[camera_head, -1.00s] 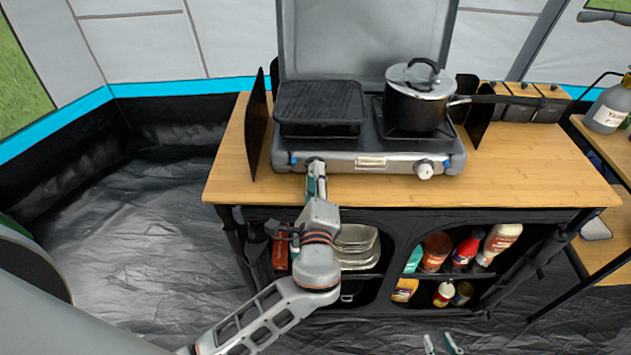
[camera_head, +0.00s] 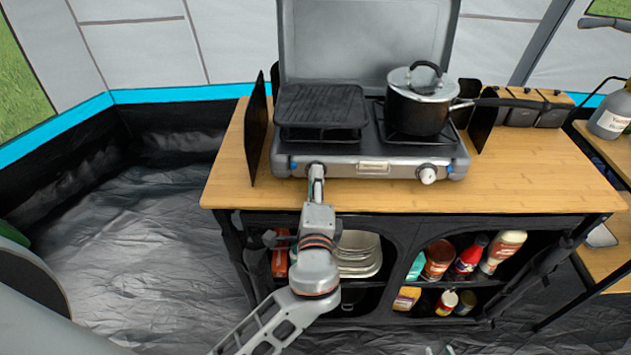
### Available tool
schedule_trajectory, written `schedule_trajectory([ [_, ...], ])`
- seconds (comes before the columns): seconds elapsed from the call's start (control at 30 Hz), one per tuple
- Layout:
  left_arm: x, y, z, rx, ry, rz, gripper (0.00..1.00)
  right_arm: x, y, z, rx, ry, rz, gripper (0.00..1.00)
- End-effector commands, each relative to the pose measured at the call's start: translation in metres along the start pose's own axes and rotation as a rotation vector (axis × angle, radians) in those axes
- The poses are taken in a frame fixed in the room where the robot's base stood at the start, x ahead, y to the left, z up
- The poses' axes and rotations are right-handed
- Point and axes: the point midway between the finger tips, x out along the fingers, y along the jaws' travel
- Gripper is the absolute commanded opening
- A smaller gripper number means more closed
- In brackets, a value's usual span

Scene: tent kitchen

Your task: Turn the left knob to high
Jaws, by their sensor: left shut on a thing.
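The camping stove (camera_head: 280,162) stands on the wooden table with its lid up. My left gripper (camera_head: 316,172) reaches the left end of the stove's front panel and is shut on the left knob (camera_head: 315,166). The knob is mostly hidden by the gripper, so its setting cannot be read. The right knob (camera_head: 428,174) is white and free at the right of the panel. Of my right gripper (camera_head: 440,350), only a small tip shows at the bottom edge, and its opening cannot be made out.
A black griddle (camera_head: 320,108) sits on the left burner and a lidded pot (camera_head: 417,105) on the right one, its handle pointing right. The wooden table (camera_head: 530,180) is bare in front of the stove. Shelves below hold dishes (camera_head: 358,255) and several bottles (camera_head: 470,253).

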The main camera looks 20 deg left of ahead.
Motion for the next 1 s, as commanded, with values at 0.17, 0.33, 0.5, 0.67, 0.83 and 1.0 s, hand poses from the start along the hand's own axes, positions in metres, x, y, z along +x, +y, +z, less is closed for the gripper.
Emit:
schedule_trajectory([
  [0.17, 0.000, 0.001, 0.000, 0.001, 0.001, 0.001, 0.40, 0.000, 0.000, 0.001, 0.001, -0.002, 0.000, 0.24],
  [0.33, 0.000, 0.002, 0.000, 0.002, 0.001, 0.003, 0.40, 0.001, -0.001, 0.004, 0.001, -0.006, -0.001, 0.24],
  [0.5, 0.000, 0.003, -0.001, 0.003, 0.001, 0.004, 0.40, 0.000, 0.000, 0.005, -0.001, -0.009, -0.001, 0.24],
  [0.67, 0.000, 0.003, -0.001, 0.020, 0.001, 0.005, 0.40, -0.001, 0.000, 0.002, -0.001, -0.006, -0.001, 0.24],
  [0.83, 0.000, 0.000, 0.001, 0.159, -0.007, 0.001, 0.40, -0.007, 0.002, -0.013, -0.002, 0.002, 0.001, 0.24],
  [1.0, 0.001, -0.003, 0.001, 0.434, -0.021, -0.004, 0.40, -0.019, 0.005, -0.033, -0.003, 0.008, 0.003, 0.24],
])
